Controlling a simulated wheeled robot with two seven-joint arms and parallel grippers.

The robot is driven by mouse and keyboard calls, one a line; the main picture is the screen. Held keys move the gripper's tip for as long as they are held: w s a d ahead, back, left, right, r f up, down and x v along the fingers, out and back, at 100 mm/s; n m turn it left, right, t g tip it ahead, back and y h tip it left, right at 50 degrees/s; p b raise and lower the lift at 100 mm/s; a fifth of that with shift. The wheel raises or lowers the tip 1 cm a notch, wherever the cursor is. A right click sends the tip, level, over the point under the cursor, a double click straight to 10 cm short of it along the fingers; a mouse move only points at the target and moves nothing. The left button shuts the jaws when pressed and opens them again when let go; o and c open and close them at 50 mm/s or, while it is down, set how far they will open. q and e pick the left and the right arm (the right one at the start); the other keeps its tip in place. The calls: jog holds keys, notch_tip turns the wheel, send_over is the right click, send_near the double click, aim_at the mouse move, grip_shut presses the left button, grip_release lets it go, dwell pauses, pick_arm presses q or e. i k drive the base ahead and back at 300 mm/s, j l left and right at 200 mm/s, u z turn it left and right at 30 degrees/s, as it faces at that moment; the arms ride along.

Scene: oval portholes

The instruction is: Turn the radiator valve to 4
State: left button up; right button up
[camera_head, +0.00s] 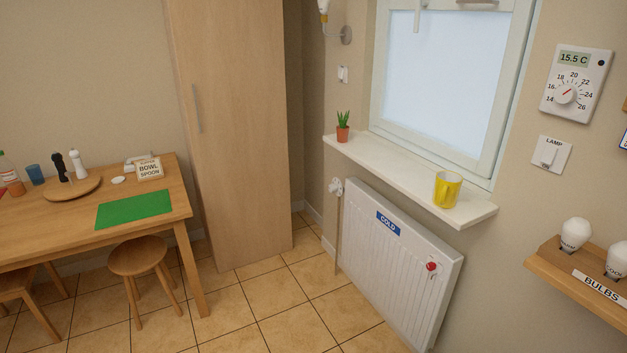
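A white radiator (395,262) hangs on the wall below the window sill, with a blue label (388,223) reading COLD. A small white valve (336,186) sits at the radiator's upper left corner, with a pipe running down to the floor. Its numbers are too small to read. A red round knob (432,267) sits near the radiator's right end; I cannot tell its setting. Neither of my grippers is in view.
The sill (410,178) juts out above the radiator, holding a potted plant (343,127) and a yellow cup (447,189). A bulb shelf (575,285) juts out at right. A table (60,220) and stool (138,256) stand left. Tiled floor before the radiator is clear.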

aim_at(332, 187)
jog(key=i+j+u, duration=0.25)
jog(key=i, duration=0.7)
jog(key=i+u, duration=0.25)
jog(key=i, duration=0.65)
